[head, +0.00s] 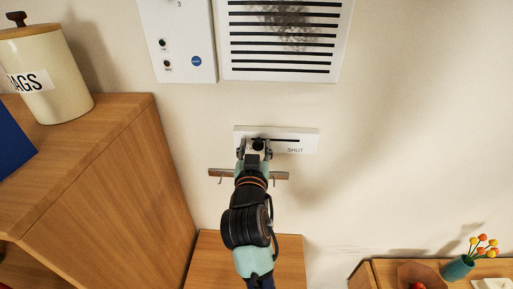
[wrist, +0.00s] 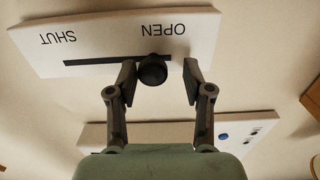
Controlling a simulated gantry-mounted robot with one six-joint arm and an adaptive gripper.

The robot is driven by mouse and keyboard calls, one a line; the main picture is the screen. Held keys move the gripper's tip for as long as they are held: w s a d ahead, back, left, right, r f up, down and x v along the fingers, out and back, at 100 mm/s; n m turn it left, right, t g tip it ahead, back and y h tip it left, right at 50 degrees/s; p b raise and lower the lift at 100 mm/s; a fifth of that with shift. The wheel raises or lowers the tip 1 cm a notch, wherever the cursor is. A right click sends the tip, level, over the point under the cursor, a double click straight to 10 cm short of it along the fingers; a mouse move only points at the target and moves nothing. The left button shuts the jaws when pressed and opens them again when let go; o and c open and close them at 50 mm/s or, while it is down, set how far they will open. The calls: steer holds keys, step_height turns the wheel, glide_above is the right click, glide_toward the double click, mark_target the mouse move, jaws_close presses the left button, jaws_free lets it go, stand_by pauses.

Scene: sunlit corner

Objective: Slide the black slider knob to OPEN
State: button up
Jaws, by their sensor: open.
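A white plate (head: 309,144) on the wall has a dark horizontal slot and the word SHUT at its right end. In the wrist view the plate (wrist: 100,38) is upside down, with SHUT at left and OPEN at right. The black slider knob (wrist: 152,70) sits in the slot near the OPEN end; it also shows in the head view (head: 258,144). My gripper (wrist: 160,72) is open with one finger on each side of the knob. The knob is nearer the left finger in that view; I cannot tell whether they touch. In the head view my gripper (head: 254,152) covers the plate's lower left.
A wooden hook rail (head: 279,175) is just below the plate, behind my arm. A striped vent (head: 283,38) and a white control panel (head: 178,38) are above. A wooden cabinet (head: 120,190) stands at left. The wall right of the plate is clear.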

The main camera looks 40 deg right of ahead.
steer(key=v, duration=1.2)
stand_by(0.3)
steer(key=s+a+f+n+y+p, duration=0.1)
steer(key=a+n+y+p, duration=0.3)
steer(key=a, duration=0.9)
steer(key=s+a+f+n+y+p, duration=0.1)
steer(key=s+a+n+y+p, duration=0.2)
steer(key=a+y, duration=0.6)
steer(key=a+n+p, duration=0.2)
steer(key=a+p, duration=0.1)
steer(key=a, duration=0.1)
steer(key=shift+s+a+f+n+t, duration=0.2)
steer(key=shift+a+f+n+t, duration=0.1)
steer(key=shift+a, duration=0.05)
stand_by(1.8)
